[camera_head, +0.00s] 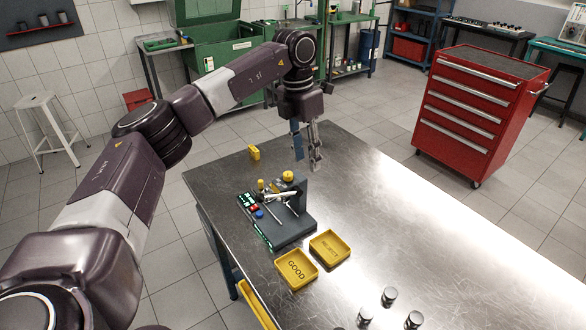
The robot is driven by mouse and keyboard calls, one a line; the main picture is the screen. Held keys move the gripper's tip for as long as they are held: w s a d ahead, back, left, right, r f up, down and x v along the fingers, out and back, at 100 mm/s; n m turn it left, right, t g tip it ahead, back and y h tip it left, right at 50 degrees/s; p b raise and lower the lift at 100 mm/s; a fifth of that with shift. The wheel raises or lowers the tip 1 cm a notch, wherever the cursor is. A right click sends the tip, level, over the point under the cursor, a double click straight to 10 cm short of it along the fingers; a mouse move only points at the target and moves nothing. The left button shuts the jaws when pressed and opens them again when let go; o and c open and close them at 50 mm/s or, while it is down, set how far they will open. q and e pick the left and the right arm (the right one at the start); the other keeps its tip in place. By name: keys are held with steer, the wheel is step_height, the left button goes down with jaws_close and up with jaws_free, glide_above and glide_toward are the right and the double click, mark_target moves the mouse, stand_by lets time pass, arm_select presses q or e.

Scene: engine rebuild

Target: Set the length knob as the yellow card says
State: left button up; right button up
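A dark bench device (292,232) stands on the steel table, with a green-lit strip, red and blue buttons and a silver rod on it. A round yellow part (288,176) sits at its top; I cannot tell whether it is the length knob. A small yellow piece (253,152), perhaps the yellow card, stands near the table's back left edge; no writing is readable. My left gripper (307,162) points down beyond the device, above the table's far end. Its fingers look apart, with nothing seen between them. My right gripper is not in view.
Yellow trays marked GOOD (297,281) and REJECT (330,261) lie in front of the device. Several small metal cylinders (389,295) stand at the near edge. The table's right side (430,225) is clear. A red tool cabinet (474,112) stands beyond.

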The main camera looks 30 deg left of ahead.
mark_target(288, 173)
arm_select(q)
steer(key=shift+n+g+y, duration=0.3)
steer(key=shift+y, duration=0.3)
steer(key=a, duration=0.1)
steer(key=a+r, duration=0.1)
steer(key=a, duration=0.1)
steer(key=s+a+r, duration=0.1)
steer(key=shift+a, duration=0.25)
steer(key=shift+s+a+f, duration=0.15)
steer(key=shift+s, duration=0.05)
step_height(288, 173, down, 7)
steer(key=shift+r+p, duration=0.15)
steer(key=shift+p, duration=1.1)
steer(key=shift+f, duration=0.3)
jaws_close()
